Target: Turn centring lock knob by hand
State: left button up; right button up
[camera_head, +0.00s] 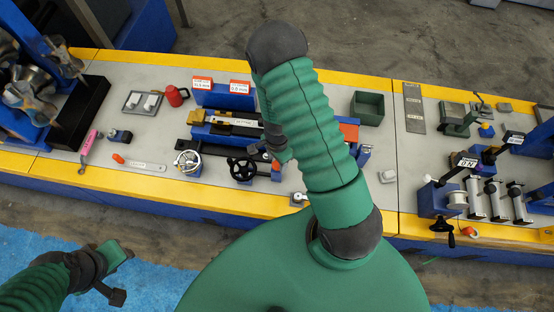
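A blue fixture (222,128) with a metal bar across its top stands mid-bench. A black handwheel (242,169) is at its front, and a silver handwheel (188,161) is to its left. I cannot tell which part is the centring lock knob; my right arm covers part of the fixture. My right gripper (262,151) is low over the fixture's front, just above and right of the black handwheel. Its fingertips are small and partly hidden, so contact is unclear. My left gripper (121,275) is open and empty over the blue floor mat, off the bench.
A green open box (367,108), a red mug (176,96), a grey tray (142,103) and a pink-handled tool (89,145) are on the bench. A yellow edge (150,187) borders the bench front.

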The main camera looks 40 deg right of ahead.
notch_tip(320, 180, up, 2)
jog(key=shift+r+p, duration=0.1)
jog(key=shift+p, duration=0.95)
